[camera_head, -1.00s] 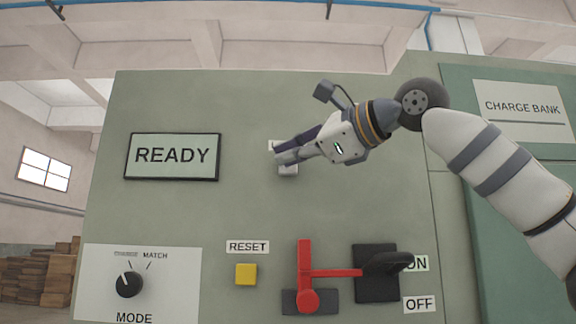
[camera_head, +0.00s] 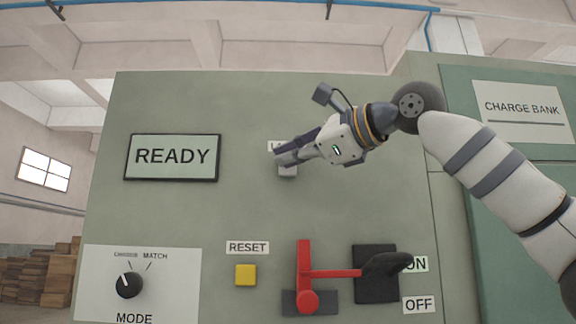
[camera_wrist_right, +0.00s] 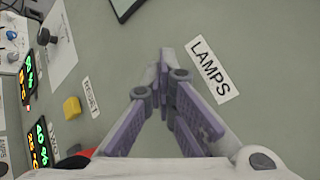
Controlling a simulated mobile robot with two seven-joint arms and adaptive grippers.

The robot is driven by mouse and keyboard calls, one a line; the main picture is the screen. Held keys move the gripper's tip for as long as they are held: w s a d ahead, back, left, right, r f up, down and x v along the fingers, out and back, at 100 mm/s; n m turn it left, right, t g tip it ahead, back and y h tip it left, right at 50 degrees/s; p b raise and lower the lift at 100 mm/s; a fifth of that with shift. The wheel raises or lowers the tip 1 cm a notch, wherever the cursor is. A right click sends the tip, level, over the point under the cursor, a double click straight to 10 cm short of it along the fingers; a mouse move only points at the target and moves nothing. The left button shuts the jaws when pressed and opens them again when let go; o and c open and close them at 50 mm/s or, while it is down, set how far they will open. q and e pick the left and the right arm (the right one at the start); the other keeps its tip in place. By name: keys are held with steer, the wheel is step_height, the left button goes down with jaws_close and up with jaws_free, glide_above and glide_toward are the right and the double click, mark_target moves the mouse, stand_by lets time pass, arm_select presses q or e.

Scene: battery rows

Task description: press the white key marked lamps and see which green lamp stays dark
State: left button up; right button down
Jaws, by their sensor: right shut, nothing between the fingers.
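The white key (camera_head: 288,171) is on the green-grey panel, with its lower part showing just below my right gripper's fingers. Its LAMPS label is mostly hidden by the gripper in the head view, but reads clearly in the right wrist view (camera_wrist_right: 214,70). My right gripper (camera_head: 279,158) is shut and empty, its fingertips in front of the panel at the key. In the right wrist view the fingertips (camera_wrist_right: 165,58) meet beside the label and hide the key. I cannot tell whether they touch it. No green lamps show clearly. My left gripper is out of view.
A READY display (camera_head: 172,157) is left of the key. Below are a yellow RESET button (camera_head: 246,274), a red lever (camera_head: 305,270) with a dark handle, and a MODE knob (camera_head: 129,285). Lit digit displays (camera_wrist_right: 41,145) show at the wrist view's left edge.

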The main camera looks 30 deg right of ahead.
steer(key=shift+f, duration=0.1)
stand_by(0.3)
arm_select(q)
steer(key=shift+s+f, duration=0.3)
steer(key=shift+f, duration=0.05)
arm_select(e)
steer(key=shift+s+a, duration=0.35)
steer(key=shift+s, duration=0.3)
arm_select(q)
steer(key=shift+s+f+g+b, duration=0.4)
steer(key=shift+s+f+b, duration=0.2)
steer(key=shift+b, duration=0.2)
arm_select(e)
steer(key=shift+s+a, duration=0.45)
steer(key=shift+s, duration=0.25)
steer(key=shift+s+a, duration=0.45)
steer(key=shift+s, duration=0.3)
steer(key=shift+s+a, duration=0.45)
steer(key=shift+s, duration=0.25)
